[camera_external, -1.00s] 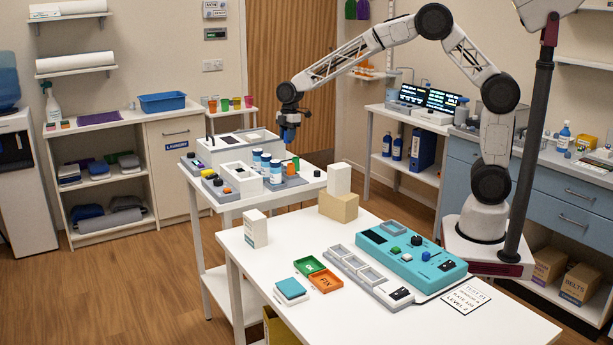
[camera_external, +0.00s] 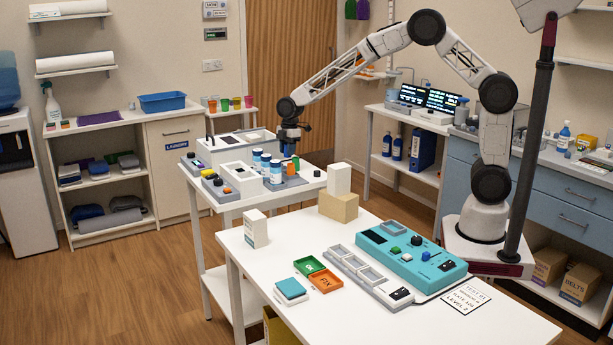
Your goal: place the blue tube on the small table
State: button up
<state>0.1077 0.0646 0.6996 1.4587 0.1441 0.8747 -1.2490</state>
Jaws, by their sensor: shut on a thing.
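My gripper (camera_external: 290,147) points down over the right rear part of the white side table (camera_external: 315,184), just above the tube holder (camera_external: 283,184). An orange tube (camera_external: 289,170) stands in the holder just below and left of the gripper. Fine detail of the grip is too small to see.
White bottles with blue labels (camera_external: 266,165) stand left of the gripper. A white box (camera_external: 339,179) on a tan block (camera_external: 339,206) stands to the right. A teal device (camera_external: 410,253) lies on the front table (camera_external: 420,322), whose front part is clear.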

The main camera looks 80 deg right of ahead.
jog(key=shift+f, duration=0.1)
jog(key=shift+f, duration=1.75)
jog(key=shift+f, duration=0.15)
jog(key=o, duration=0.9)
jog(key=shift+o, duration=0.2)
jog(key=r, duration=0.4)
jog(key=d+r, duration=0.1)
jog(key=r, duration=0.6)
jog(key=shift+s+d+r, duration=0.15)
jog(key=shift+s+r, duration=0.2)
jog(key=shift+r, duration=0.25)
